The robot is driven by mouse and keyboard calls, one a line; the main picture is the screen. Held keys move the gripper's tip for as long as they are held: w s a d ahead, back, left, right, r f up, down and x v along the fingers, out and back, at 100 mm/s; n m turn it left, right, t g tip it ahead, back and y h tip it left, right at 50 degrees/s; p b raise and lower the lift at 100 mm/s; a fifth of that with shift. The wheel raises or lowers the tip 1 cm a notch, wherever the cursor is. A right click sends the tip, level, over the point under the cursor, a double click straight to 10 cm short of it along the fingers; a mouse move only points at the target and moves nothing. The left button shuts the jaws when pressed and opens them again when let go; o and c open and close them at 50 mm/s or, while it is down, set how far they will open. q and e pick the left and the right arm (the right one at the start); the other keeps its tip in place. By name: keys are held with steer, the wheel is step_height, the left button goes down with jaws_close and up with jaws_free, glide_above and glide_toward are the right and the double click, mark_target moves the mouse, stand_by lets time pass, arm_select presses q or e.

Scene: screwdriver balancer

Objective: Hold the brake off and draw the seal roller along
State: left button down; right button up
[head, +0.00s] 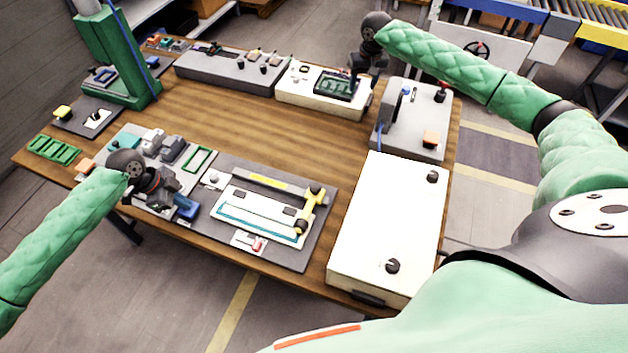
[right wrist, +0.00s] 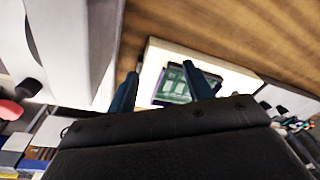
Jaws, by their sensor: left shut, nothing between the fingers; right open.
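The sealing station is a dark grey plate (head: 325,190) at the front of the table. On it lies a white bed with a teal-edged strip (head: 255,221). A yellow bar with dark round ends (head: 310,208), apparently the seal roller, stands across the bed's right end. A small pad with a red part (head: 257,245), possibly the brake, is at the bed's front edge. My left gripper (head: 163,198) is shut and empty, left of the station. My right gripper (head: 354,84) is open over the box with a green screen (head: 336,86), which shows between its fingers in the right wrist view (right wrist: 163,88).
A white box with black knobs (head: 378,225) stands right of the sealing plate. Grey blocks (head: 172,148) and a blue block (head: 186,208) sit around my left gripper. A green column (head: 113,50) rises at the far left. The wooden table middle (head: 235,125) is clear.

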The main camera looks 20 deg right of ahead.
steer(key=s+a+r+n+g, duration=0.1)
steer(key=s+a, duration=0.3)
steer(key=a, duration=0.5)
steer(key=s+a+g, duration=0.2)
steer(key=s+a, duration=0.2)
steer(key=a, duration=0.4)
steer(key=n+g, duration=0.2)
steer(key=g, duration=0.1)
glide_toward(315, 186)
steer(key=x, duration=0.8)
steer(key=shift+s+f, duration=0.1)
steer(key=shift+f, duration=0.2)
